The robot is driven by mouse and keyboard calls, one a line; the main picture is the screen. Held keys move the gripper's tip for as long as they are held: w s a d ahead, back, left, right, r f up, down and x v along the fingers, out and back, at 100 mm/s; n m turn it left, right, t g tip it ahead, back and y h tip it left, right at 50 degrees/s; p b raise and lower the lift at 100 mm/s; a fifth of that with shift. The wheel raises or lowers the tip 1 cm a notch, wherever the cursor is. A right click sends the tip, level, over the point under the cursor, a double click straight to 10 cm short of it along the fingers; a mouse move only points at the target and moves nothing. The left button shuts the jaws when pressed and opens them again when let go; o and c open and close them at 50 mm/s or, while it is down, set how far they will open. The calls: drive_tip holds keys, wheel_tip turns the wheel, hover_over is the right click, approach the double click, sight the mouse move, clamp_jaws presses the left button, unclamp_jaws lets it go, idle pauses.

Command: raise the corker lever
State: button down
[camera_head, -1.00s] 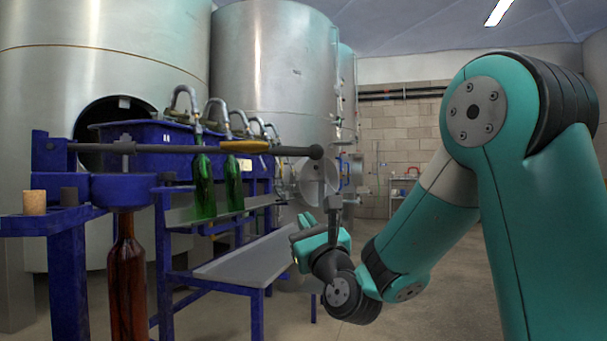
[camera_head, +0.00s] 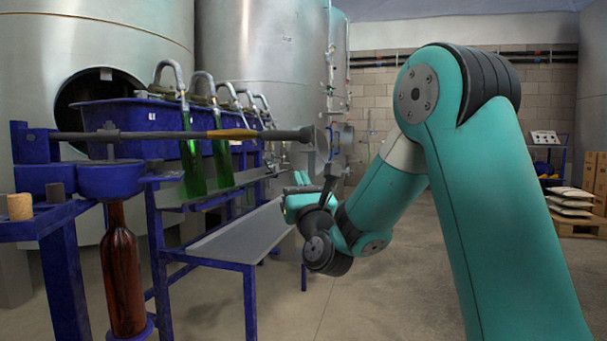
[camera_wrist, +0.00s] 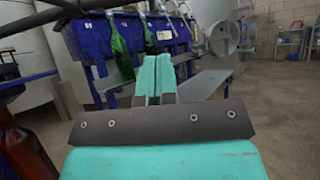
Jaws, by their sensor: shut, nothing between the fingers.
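The corker lever (camera_head: 180,135) is a long dark bar lying about level, with a yellowish section and a dark flared end at the right. It runs from the blue corker frame (camera_head: 108,182) at the left. A dark bar crosses the top left of the wrist view (camera_wrist: 50,14). A reddish-brown bottle (camera_head: 122,270) stands upright under the corker head. My gripper (camera_head: 298,192) is below the lever's right end, apart from it as far as I can tell. Its teal fingers (camera_wrist: 155,75) are together and empty.
Green bottles (camera_head: 192,160) hang under filler spouts at a blue trough (camera_head: 135,115). A grey sloping shelf (camera_head: 235,235) on a blue frame is left of my gripper. A cork (camera_head: 19,206) stands at far left. Pallets with sacks (camera_head: 570,205) are at right; floor between is clear.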

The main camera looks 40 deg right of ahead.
drive_tip(key=w+d+r+p, duration=0.1)
drive_tip(key=w+r+p, duration=0.3)
drive_tip(key=p, duration=0.5)
wheel_tip(320, 180, up, 2)
drive_tip(key=shift+w+d+r, duration=0.15)
drive_tip(key=shift+r, duration=0.05)
